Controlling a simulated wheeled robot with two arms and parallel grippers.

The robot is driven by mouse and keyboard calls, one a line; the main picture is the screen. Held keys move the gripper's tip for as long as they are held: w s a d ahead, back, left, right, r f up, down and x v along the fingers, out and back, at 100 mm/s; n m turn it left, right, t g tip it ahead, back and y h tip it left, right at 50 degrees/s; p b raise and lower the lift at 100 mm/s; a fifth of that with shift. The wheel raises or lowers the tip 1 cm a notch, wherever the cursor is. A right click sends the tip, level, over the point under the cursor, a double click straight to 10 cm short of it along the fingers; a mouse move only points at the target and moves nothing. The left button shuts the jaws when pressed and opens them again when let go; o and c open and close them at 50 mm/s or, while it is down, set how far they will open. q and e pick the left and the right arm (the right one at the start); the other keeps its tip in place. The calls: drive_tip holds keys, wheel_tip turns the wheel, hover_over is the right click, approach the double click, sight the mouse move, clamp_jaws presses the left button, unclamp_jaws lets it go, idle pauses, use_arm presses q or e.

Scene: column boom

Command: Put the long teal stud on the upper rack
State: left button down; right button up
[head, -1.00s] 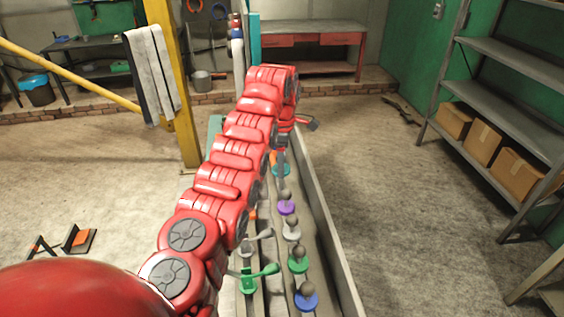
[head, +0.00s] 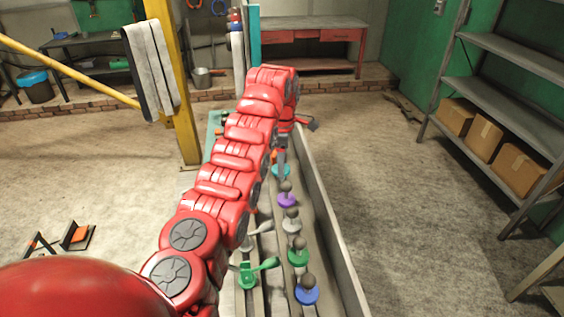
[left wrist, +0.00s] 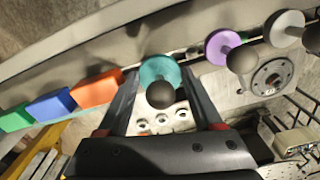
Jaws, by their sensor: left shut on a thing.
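The teal stud (head: 282,171) has a round teal disc; the left wrist view shows the disc (left wrist: 160,70) with a dark ball end. My left gripper (left wrist: 160,85) is shut on it, with the disc between the fingertips. In the head view my left gripper (head: 282,158) is over the far part of the long grey trough (head: 345,255), mostly behind my red arm. I cannot tell whether the stud touches the surface below. I cannot tell which part is the upper rack. My right gripper is not in view.
Purple (head: 286,199), white (head: 291,225), green (head: 298,256) and blue (head: 307,294) studs stand in a row nearer me. Green (left wrist: 14,118), blue (left wrist: 50,106) and orange (left wrist: 97,90) blocks are left of the fingers. The floor right of the trough is clear.

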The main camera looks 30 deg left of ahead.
use_arm(q)
drive_tip(key=shift+f+b, duration=1.05)
drive_tip(key=shift+f, duration=0.5)
drive_tip(key=shift+r, duration=0.1)
drive_tip(key=shift+c, duration=1.6)
unclamp_jaws()
drive_tip(key=shift+r+p, duration=0.75)
drive_tip(key=shift+r, duration=1.7)
drive_tip(key=shift+r+p, duration=0.7)
drive_tip(key=shift+r, duration=0.6)
